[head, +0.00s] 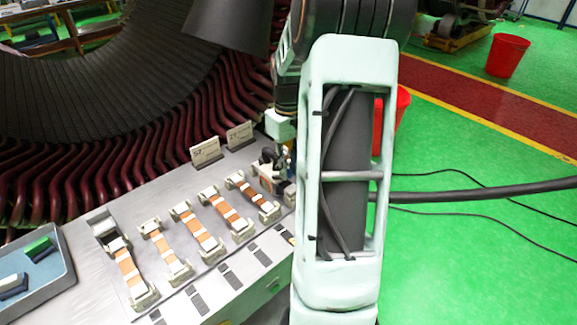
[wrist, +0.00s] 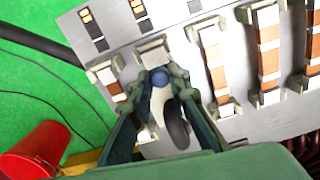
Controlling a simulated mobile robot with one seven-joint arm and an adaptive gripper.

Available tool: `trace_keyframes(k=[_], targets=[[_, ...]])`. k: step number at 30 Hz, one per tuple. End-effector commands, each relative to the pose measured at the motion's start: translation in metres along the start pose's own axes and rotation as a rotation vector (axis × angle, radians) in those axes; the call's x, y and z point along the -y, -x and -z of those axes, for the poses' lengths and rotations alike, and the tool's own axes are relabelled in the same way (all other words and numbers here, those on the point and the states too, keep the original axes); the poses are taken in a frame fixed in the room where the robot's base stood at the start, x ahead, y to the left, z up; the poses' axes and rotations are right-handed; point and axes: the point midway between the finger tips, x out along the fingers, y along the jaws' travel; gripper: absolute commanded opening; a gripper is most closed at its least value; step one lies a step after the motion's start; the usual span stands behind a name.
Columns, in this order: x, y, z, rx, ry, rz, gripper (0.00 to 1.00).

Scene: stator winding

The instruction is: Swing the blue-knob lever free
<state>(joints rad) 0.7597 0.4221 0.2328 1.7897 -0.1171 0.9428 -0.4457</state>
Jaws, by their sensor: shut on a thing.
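In the wrist view, the round blue knob (wrist: 159,77) of the lever sits between the two fingertips of my gripper (wrist: 161,82). My gripper is shut on the knob, with one finger on each side of it. A dark rounded part and a pale piece show below the knob, between the fingers. How the lever is joined to its base is hidden. In the head view, my gripper (head: 284,158) is small at the right end of the grey bench, partly behind my arm. The knob cannot be made out there.
Several copper-banded bars (head: 202,232) rest in pale cradles on the grey bench (head: 75,262), left of my gripper. Small signs (head: 206,152) stand behind them. A blue tray (head: 66,262) lies at the left. The big stator (head: 80,110) rises behind. A red bin (wrist: 36,150) stands on the green floor.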

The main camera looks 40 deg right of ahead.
Motion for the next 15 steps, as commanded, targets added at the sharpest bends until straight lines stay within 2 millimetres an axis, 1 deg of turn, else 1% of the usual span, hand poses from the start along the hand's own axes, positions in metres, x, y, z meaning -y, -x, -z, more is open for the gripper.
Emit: trace_keyframes(k=[9,15], targets=[[0.01,-0.001,-0.006,-0.001,-0.295,-0.001,0.0],[0.016,0.0,-0.009,-0.001,-0.459,0.0,0.0]])
